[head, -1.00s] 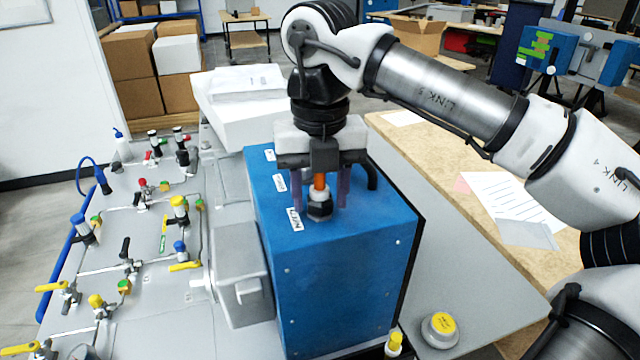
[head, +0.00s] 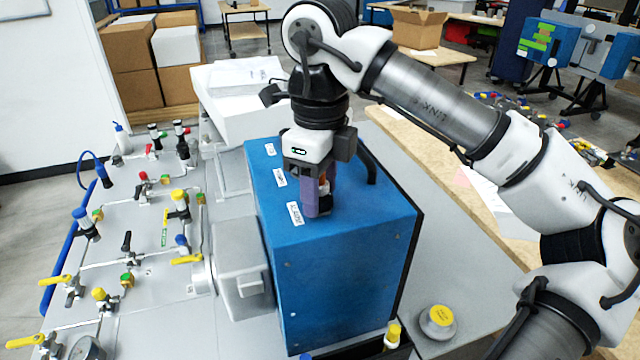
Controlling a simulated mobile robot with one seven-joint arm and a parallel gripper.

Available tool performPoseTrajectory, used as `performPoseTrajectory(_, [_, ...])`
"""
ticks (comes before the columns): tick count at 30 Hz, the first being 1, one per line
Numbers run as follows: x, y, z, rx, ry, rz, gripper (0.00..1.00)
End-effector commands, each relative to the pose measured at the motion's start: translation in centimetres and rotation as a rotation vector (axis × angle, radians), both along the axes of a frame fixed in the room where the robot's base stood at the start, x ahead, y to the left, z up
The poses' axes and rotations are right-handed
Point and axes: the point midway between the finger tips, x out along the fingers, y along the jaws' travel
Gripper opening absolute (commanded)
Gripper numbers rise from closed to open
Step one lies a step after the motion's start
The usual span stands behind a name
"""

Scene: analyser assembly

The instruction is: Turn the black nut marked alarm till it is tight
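The blue analyser box (head: 345,275) stands on the grey bench, with a row of white labels on its top. My gripper (head: 319,203) points down over the front label (head: 295,213), whose print is too small to read surely. One purple finger stands in front of the black nut (head: 325,209) and hides most of it. A bit of orange and white fitting shows above the nut. The other finger is mostly hidden, so I cannot tell whether the fingers touch the nut.
A black handle (head: 367,163) rises from the box top close to the right of my gripper. A panel of valves and tubing (head: 150,240) lies to the left. A yellow-topped round knob (head: 438,321) sits at the front right.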

Motion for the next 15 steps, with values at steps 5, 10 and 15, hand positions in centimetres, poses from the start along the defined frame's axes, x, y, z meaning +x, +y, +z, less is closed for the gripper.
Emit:
performPoseTrajectory(5, [0.00,0.00,0.00,0.000,0.000,-0.002,0.21])
performPoseTrajectory(10, [-0.01,0.00,-0.02,-0.001,0.000,-0.005,0.05])
performPoseTrajectory(15, [-0.02,-0.10,-0.25,-0.005,-0.001,-0.162,0.05])
